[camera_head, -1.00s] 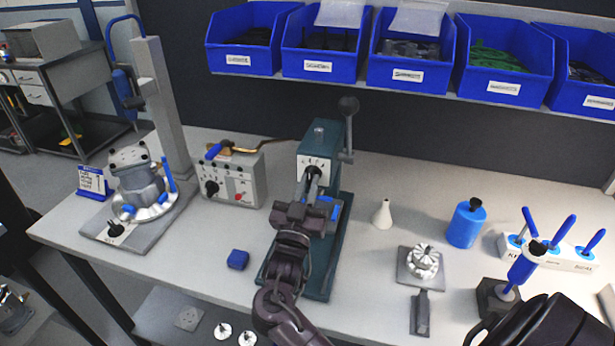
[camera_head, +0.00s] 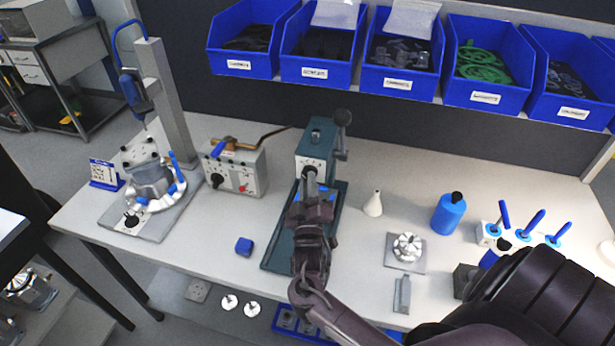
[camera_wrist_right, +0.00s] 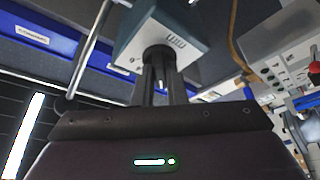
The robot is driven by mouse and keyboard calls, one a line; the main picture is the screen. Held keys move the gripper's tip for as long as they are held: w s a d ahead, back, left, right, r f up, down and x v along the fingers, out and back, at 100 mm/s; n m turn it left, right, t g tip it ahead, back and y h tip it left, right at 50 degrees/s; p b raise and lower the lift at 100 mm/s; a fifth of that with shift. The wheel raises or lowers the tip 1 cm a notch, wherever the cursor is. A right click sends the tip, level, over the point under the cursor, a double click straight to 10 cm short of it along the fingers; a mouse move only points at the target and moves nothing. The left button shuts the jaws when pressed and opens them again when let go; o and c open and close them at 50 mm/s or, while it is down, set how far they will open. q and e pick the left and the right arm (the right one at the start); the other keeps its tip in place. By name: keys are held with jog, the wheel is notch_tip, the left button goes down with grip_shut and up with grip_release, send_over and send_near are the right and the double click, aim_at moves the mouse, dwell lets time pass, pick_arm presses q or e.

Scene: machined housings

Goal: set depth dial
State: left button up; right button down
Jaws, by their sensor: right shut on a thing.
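The green bench press (camera_head: 316,140) stands at the middle of the bench, with a lever and black ball knob on its right side. The depth dial (camera_head: 310,171) is a dark round knob on the press head's light front plate. My right gripper (camera_head: 310,185) reaches up to it from the front and is shut on it. In the right wrist view, the two dark fingers (camera_wrist_right: 158,82) run up to the knob (camera_wrist_right: 157,54) below the head. The fingers hide much of the dial, and its setting cannot be read. My left gripper is not in view.
A control box (camera_head: 235,172) and a clamped housing on a stand (camera_head: 150,183) are to the left. Blue bins (camera_head: 403,52) hang above the back.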

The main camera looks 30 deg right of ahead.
jog(key=shift+d+r, duration=0.1)
dwell(0.5)
jog(key=c, duration=1.5)
grip_release()
jog(key=shift+o, duration=0.2)
jog(key=shift+f, duration=0.2)
jog(key=b+v, duration=0.2)
jog(key=v, duration=0.5)
jog(key=shift+s, duration=0.3)
